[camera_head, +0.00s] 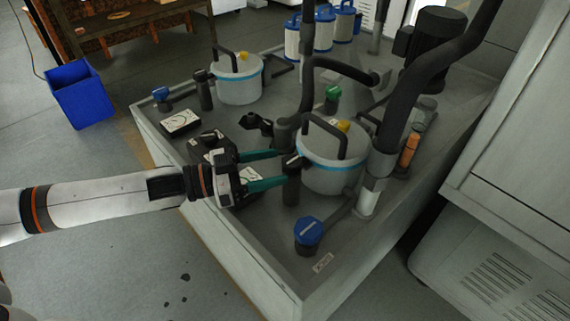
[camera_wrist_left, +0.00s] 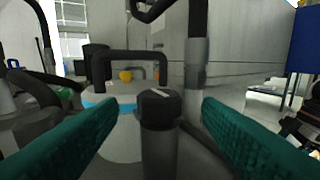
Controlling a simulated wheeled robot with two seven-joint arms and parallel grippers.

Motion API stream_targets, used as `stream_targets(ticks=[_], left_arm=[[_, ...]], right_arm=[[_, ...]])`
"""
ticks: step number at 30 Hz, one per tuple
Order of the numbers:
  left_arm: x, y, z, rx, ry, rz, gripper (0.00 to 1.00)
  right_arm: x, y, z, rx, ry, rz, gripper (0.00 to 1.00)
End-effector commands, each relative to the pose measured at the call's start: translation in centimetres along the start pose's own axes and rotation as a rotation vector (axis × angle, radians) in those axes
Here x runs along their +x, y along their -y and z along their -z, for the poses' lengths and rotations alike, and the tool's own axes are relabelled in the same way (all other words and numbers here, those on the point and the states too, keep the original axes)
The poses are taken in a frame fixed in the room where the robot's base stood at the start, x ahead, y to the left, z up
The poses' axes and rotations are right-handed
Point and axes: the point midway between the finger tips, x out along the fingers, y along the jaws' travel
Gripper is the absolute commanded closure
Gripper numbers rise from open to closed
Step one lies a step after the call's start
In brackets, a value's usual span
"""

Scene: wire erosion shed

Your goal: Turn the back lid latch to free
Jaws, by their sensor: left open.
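Two round grey pots with lids stand on the grey bench, a far one (camera_head: 238,88) and a nearer one (camera_head: 328,178). Each has a black latch post beside it: one by the far pot (camera_head: 205,95) and one by the nearer pot (camera_head: 291,185). My left gripper (camera_head: 284,166) is at the nearer pot's post, its teal fingers open. In the left wrist view this post's black knob (camera_wrist_left: 159,107), with a pale mark on top, stands upright between the spread fingers (camera_wrist_left: 160,125), with gaps on both sides. My right gripper is not in view.
A blue-capped valve (camera_head: 309,231) stands in front of the nearer pot. Thick black hoses (camera_head: 405,95) rise behind and right of it. A blue bin (camera_head: 80,95) stands on the floor, and a grey cabinet (camera_head: 520,170) closes the right.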

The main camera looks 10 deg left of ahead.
Motion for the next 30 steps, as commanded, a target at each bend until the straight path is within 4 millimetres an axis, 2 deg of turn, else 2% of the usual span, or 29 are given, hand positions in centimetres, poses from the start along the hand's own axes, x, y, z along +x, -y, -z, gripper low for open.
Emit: stream_targets(ticks=[3, 6, 17, 18, 20, 26, 30], left_arm=[[1.8, 0.0, 0.1, 0.001, 0.002, 0.001, 0.41], [2.8, 0.0, 0.1, 0.000, 0.000, 0.000, 0.41], [3.4, 0.0, 0.0, 0.000, -0.001, -0.001, 0.41], [3.4, 0.0, 0.0, 0.000, -0.001, -0.001, 0.42], [3.4, 0.0, 0.0, 0.000, -0.001, -0.001, 0.52], [3.4, 0.0, 0.0, 0.000, -0.001, -0.001, 0.85], [3.4, 0.0, 0.0, -0.001, -0.001, -0.003, 0.85]], right_arm=[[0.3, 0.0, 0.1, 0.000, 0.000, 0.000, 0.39], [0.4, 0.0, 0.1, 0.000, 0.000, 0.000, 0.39], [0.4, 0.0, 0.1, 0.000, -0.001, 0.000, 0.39], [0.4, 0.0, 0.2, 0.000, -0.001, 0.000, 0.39], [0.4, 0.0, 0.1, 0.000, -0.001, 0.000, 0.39], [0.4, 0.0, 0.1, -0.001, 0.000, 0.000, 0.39], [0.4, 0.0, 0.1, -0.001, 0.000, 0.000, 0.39]])
